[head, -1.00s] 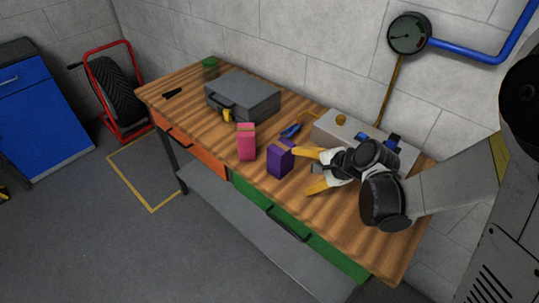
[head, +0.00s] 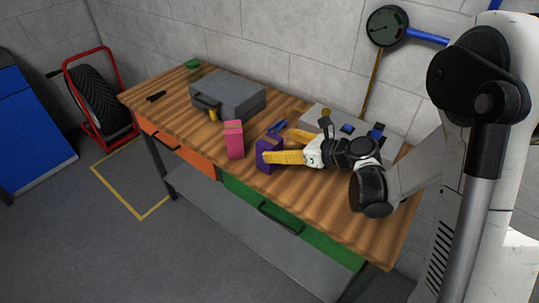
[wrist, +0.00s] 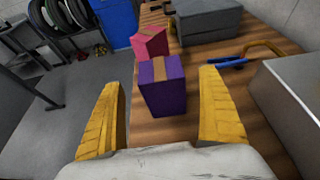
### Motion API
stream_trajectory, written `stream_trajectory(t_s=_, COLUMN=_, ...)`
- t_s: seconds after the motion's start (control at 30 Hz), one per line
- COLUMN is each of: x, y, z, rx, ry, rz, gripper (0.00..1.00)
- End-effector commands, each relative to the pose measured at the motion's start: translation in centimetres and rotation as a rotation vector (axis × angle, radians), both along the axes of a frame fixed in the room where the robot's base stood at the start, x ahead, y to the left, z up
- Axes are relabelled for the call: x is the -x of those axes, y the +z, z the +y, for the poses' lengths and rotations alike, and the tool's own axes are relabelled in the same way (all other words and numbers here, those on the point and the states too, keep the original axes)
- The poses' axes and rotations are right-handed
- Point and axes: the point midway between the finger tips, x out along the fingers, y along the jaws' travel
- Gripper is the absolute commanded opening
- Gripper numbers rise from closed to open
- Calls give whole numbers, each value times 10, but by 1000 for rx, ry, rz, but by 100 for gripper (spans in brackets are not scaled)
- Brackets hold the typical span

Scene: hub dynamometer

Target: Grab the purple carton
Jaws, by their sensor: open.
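The purple carton (head: 266,157) stands upright near the front edge of the wooden workbench, with a tan strip across its top. In the wrist view the purple carton (wrist: 162,88) is ahead of my gripper (wrist: 168,115), roughly centred between the two yellow fingers. My gripper (head: 287,147) is open and empty. In the head view its near finger overlaps the carton's right side; I cannot tell if they touch.
A pink carton (head: 234,140) stands left of the purple one. A grey toolbox (head: 235,98) lies behind it. A blue-handled tool (head: 278,126) and a grey box (head: 318,113) are behind and to the right. The bench's front edge is close.

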Motion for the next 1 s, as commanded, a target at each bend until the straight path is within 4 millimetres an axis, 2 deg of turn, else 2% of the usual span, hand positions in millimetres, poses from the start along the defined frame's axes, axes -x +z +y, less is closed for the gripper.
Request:
stream_trajectory(t_s=0.2, x=-22, y=-11, z=26, rx=2, ry=5, rz=0, gripper=88)
stream_trajectory(t_s=0.47, x=-27, y=-12, z=32, rx=1, ry=2, rz=-1, gripper=88)
stream_trajectory(t_s=0.5, x=-27, y=-12, z=32, rx=1, ry=2, rz=-1, gripper=86)
stream_trajectory(t_s=0.7, x=-27, y=-12, z=32, rx=2, ry=2, rz=-1, gripper=26)
stream_trajectory(t_s=1.0, x=-27, y=-10, z=32, rx=1, ry=2, rz=-1, gripper=26)
